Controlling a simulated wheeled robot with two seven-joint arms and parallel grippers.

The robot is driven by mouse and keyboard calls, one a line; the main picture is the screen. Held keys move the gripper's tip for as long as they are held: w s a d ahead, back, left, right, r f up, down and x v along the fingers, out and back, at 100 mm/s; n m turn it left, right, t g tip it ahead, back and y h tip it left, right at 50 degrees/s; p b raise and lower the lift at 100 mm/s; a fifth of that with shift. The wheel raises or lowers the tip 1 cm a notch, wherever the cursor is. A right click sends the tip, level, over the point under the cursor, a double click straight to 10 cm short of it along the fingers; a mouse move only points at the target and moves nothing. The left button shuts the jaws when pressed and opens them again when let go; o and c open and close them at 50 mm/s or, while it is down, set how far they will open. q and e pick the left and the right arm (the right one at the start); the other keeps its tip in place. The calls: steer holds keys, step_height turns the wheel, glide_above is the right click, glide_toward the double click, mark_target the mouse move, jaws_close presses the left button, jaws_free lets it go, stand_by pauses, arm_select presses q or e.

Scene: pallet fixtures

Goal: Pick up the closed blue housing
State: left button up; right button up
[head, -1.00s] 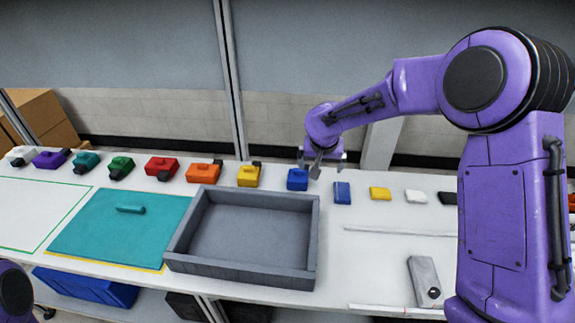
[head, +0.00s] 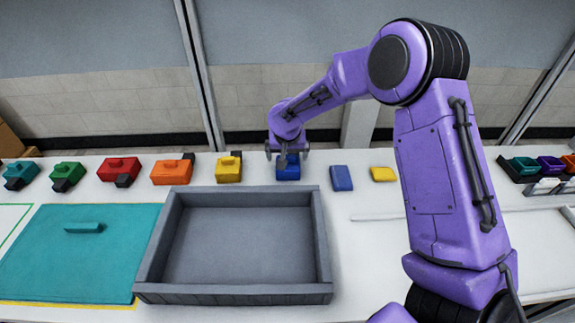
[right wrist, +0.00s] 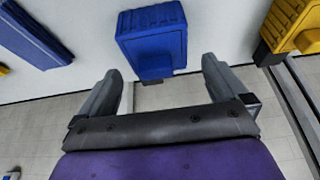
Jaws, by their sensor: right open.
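The closed blue housing (head: 288,172) stands at the back of the white table, behind the grey tray. In the right wrist view the blue housing (right wrist: 152,42) is a ribbed block just beyond the fingertips, roughly centred between them. My right gripper (head: 288,153) is at the housing, overlapping its top in the head view. In the right wrist view the right gripper (right wrist: 160,72) is open, with its two fingers wide apart and nothing held. I cannot tell whether a finger touches the housing. My left gripper is not in view.
A flat blue piece (head: 340,178) and a yellow piece (head: 383,174) lie right of the housing. A yellow housing (head: 229,169) stands left, with more coloured housings beyond. The empty grey tray (head: 323,245) is in front, beside a teal panel (head: 75,265).

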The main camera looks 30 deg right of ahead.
mark_target(288, 159)
steer(key=x, duration=0.1)
steer(key=p+x, duration=0.1)
steer(key=x, duration=0.3)
steer(key=shift+s+f+p, duration=0.1)
steer(key=shift+s+p, duration=0.15)
steer(key=shift+p, duration=0.05)
steer(key=shift+w+f, duration=0.15)
steer(key=shift+f, duration=0.05)
steer(key=shift+r, duration=0.1)
steer(key=c, duration=1.1)
steer(key=shift+o, duration=0.2)
